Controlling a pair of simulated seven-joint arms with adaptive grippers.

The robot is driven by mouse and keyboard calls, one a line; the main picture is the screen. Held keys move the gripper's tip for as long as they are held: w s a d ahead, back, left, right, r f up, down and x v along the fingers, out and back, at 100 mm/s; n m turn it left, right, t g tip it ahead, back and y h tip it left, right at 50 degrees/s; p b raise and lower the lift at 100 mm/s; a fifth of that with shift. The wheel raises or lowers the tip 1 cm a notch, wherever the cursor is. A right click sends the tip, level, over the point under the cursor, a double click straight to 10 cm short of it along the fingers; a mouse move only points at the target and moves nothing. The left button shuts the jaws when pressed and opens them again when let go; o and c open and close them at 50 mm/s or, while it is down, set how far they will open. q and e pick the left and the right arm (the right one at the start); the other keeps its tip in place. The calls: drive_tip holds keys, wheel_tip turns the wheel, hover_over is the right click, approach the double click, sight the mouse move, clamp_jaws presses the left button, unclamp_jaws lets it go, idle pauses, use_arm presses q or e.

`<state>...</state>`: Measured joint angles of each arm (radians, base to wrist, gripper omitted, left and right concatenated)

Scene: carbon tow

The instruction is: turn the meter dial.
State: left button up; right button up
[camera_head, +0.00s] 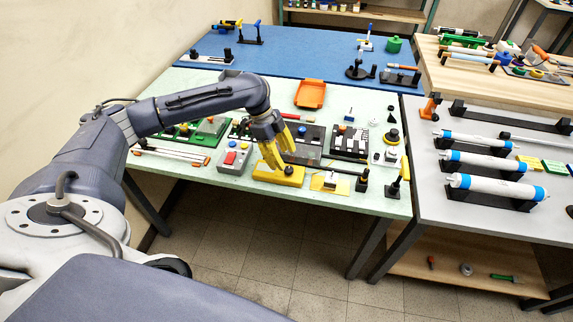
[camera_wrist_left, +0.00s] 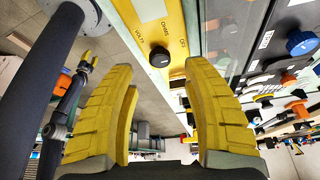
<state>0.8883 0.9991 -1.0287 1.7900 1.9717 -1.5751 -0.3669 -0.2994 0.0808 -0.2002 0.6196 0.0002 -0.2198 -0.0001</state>
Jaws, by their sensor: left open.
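The yellow meter (camera_head: 285,177) lies near the front edge of the pale green table. In the left wrist view the meter's yellow face (camera_wrist_left: 176,22) carries a round black dial (camera_wrist_left: 159,57), with printed words around it that seem to read VOLTS, OHMS and OFF. My left gripper (camera_head: 274,160) is over the meter, with its yellow fingers pointing down.
A grey box with a red button (camera_head: 232,158) stands left of the meter. A small yellow plate (camera_head: 325,182) and black posts stand to its right. Black panels lie behind it, and an orange tray (camera_head: 310,94) sits farther back. The floor in front is clear.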

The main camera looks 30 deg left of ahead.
use_arm(q)
drive_tip(key=v, duration=0.7)
drive_tip(key=shift+r, duration=0.15)
